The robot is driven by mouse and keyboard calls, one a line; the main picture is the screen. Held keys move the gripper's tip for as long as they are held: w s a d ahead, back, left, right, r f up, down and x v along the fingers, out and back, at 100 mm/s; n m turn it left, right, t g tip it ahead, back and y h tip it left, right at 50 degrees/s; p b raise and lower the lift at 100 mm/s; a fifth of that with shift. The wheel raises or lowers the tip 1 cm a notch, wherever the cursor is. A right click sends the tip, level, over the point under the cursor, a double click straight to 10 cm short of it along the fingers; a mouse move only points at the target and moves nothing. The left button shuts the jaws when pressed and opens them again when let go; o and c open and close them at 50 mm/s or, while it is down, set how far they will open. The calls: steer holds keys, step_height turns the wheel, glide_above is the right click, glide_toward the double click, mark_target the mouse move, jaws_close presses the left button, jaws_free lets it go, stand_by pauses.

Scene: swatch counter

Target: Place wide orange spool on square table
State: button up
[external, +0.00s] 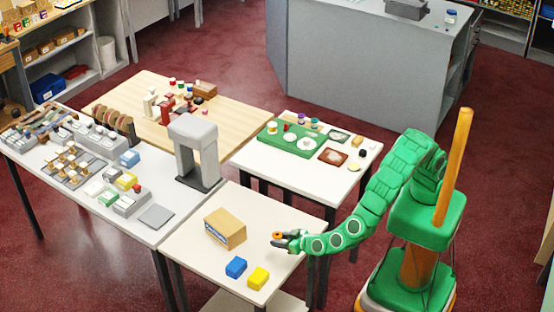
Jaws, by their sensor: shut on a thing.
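My gripper (281,241) reaches in from the right, low over the near white table (196,262). It is shut on a small orange thing (277,235), which looks like the wide orange spool; the dark fingers hide part of it. The gripper is right of a cardboard box (225,229). I cannot tell whether the spool touches the tabletop. A second white, roughly square table (258,172) stands behind. Which of the two is the square table is not clear.
A blue block (236,267) and a yellow block (258,279) lie near the front edge. The rear white table carries a green tray (290,146) and several small items. A grey arch-shaped stand (193,145) rises at the left. The near table's left front is clear.

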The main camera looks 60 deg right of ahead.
glide_above(270, 262)
steer(key=f, duration=0.4)
steer(key=shift+s+d+f, duration=0.1)
steer(key=shift+d+f, duration=0.1)
steer(key=shift+d, duration=0.1)
steer(key=shift+w+a+f, duration=0.2)
steer(key=shift+a+f, duration=0.05)
steer(key=shift+f, duration=1.7)
steer(key=shift+f, duration=0.15)
steer(key=o, duration=1)
steer(key=shift+o, duration=0.2)
steer(key=shift+r, duration=0.2)
steer(key=v, duration=1.2)
